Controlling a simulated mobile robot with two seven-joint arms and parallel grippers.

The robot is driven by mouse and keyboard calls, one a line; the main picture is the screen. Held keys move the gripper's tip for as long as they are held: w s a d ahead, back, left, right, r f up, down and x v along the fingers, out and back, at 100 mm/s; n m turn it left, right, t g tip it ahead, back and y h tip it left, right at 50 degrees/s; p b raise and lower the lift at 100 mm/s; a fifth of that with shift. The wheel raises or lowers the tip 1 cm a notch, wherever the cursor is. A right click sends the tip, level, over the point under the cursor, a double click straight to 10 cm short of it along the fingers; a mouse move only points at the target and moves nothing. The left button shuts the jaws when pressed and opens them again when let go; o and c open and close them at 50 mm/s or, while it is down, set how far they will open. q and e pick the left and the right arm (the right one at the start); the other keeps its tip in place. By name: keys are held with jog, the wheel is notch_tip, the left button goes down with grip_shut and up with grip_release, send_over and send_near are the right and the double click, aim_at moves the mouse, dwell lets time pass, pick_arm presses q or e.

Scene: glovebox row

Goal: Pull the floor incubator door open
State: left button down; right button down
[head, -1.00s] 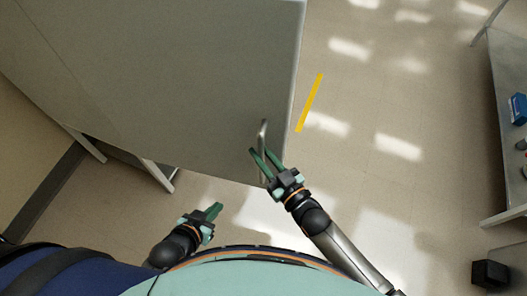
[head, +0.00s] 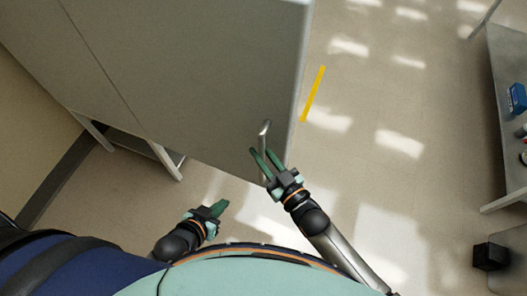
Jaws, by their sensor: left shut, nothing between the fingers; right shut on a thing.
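The floor incubator (head: 120,70) is the large grey cabinet filling the upper left of the head view. Its door (head: 215,75) is a broad flat grey panel with a metal bar handle (head: 265,130) near its lower right edge. My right gripper (head: 264,155) is shut on the handle, with its green fingers on either side of the bar. Part of the handle is hidden behind the fingers. My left gripper (head: 220,207) is shut and empty, low in front of my body, apart from the door. I cannot tell whether a gap shows at the door's edge.
A yellow floor stripe (head: 314,94) lies right of the door. A bench (head: 508,75) with a blue box (head: 517,98) stands at the far right, and a small black box (head: 490,256) sits at lower right. The floor between is clear.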

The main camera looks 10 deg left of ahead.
jog(key=shift+s+a, duration=0.1)
dwell(0.3)
jog(key=c, duration=1)
grip_release()
jog(key=shift+c, duration=0.2)
jog(key=v, duration=1.2)
jog(key=shift+s+d, duration=0.15)
jog(key=shift+d, duration=0.05)
jog(key=s+d+f+m+g+h, duration=0.1)
jog(key=d+f+m+h, duration=0.2)
jog(key=d+f+h, duration=0.2)
jog(key=s+d+f+m+g+h, duration=0.2)
jog(key=d+f+m+h, duration=0.2)
jog(key=d, duration=0.7)
jog(key=shift+s+f+g+h, duration=0.2)
jog(key=shift+f+g+h, duration=0.1)
jog(key=shift+f+h, duration=0.45)
